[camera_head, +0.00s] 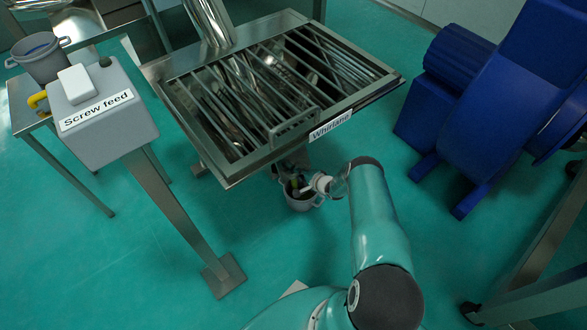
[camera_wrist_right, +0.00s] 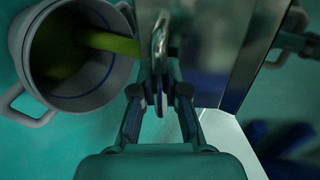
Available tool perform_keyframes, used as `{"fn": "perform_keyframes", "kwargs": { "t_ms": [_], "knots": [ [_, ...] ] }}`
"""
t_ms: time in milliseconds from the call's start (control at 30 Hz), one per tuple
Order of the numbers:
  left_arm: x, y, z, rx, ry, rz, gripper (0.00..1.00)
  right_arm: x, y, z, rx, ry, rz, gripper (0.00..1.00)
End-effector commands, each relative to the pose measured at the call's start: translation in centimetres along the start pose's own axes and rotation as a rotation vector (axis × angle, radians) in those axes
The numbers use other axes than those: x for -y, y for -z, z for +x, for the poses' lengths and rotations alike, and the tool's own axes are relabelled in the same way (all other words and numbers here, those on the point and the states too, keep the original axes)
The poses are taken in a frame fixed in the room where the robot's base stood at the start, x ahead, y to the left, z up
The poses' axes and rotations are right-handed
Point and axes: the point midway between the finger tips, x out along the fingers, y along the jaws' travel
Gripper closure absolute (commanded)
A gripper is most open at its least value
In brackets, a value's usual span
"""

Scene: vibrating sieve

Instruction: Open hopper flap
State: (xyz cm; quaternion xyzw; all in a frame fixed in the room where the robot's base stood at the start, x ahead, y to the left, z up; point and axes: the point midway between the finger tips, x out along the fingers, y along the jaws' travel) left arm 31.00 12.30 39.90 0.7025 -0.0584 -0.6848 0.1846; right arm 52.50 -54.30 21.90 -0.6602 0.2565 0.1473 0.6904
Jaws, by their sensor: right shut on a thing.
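The steel hopper (camera_head: 228,172) with a barred grate stands in the middle of the head view. Its underside and the flap are mostly hidden there. My right gripper (camera_head: 318,184) is below the hopper's front edge, beside a grey pot. In the right wrist view, my right gripper (camera_wrist_right: 160,98) is shut on a curved metal handle (camera_wrist_right: 159,45), one finger on each side. The handle is next to upright shiny metal plates (camera_wrist_right: 215,45); which one is the flap I cannot tell. My left gripper is not in view.
The grey two-handled pot (camera_head: 302,202) is under the hopper; in the wrist view the pot (camera_wrist_right: 22,60) has yellow-green material inside. A "Screw feed" box (camera_head: 115,135) on a post stands left. A blue machine (camera_head: 470,120) stands right. Green floor is clear at the front left.

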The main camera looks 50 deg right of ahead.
Motion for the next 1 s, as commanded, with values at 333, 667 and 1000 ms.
{"fn": "perform_keyframes", "kwargs": {
  "t_ms": [333, 667, 1000],
  "knots": [
    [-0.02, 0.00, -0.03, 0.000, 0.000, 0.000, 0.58, -0.45, 0.30, -0.25, -0.007, -0.006, 0.005, 0.82],
    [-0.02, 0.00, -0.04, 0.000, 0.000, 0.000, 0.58, -0.21, 0.14, -0.15, -0.003, -0.001, 0.002, 0.61],
    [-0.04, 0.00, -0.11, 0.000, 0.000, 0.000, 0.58, -0.12, 0.18, -1.13, -0.001, 0.000, 0.002, 0.61]
  ]
}}
